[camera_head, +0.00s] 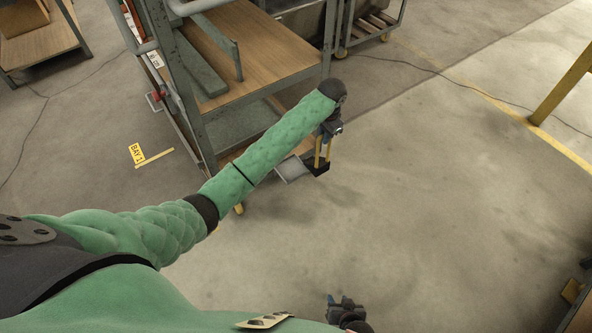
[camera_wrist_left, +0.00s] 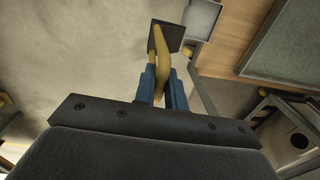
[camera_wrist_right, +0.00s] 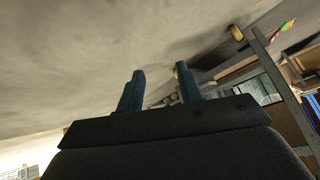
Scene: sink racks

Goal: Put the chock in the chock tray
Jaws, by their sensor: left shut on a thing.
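The chock, a black block (camera_head: 318,168) with a yellow handle, hangs below my left gripper (camera_head: 328,136) beside the cart's lower corner. In the left wrist view, the blue fingers of my left gripper (camera_wrist_left: 163,82) are shut on the yellow handle (camera_wrist_left: 162,62), with the black block beyond. The grey chock tray (camera_head: 291,170) is at the cart's side, just left of the chock. It also shows in the left wrist view (camera_wrist_left: 202,18), right of the block, and looks empty. My right gripper (camera_wrist_right: 158,84) is open and empty, low in the head view (camera_head: 345,303).
The cart (camera_head: 262,50) with wooden shelves and grey metal posts stands just left of and behind the chock. A yellow post (camera_head: 565,85) stands at the far right. A cable runs over the floor behind. The concrete floor right of the cart is clear.

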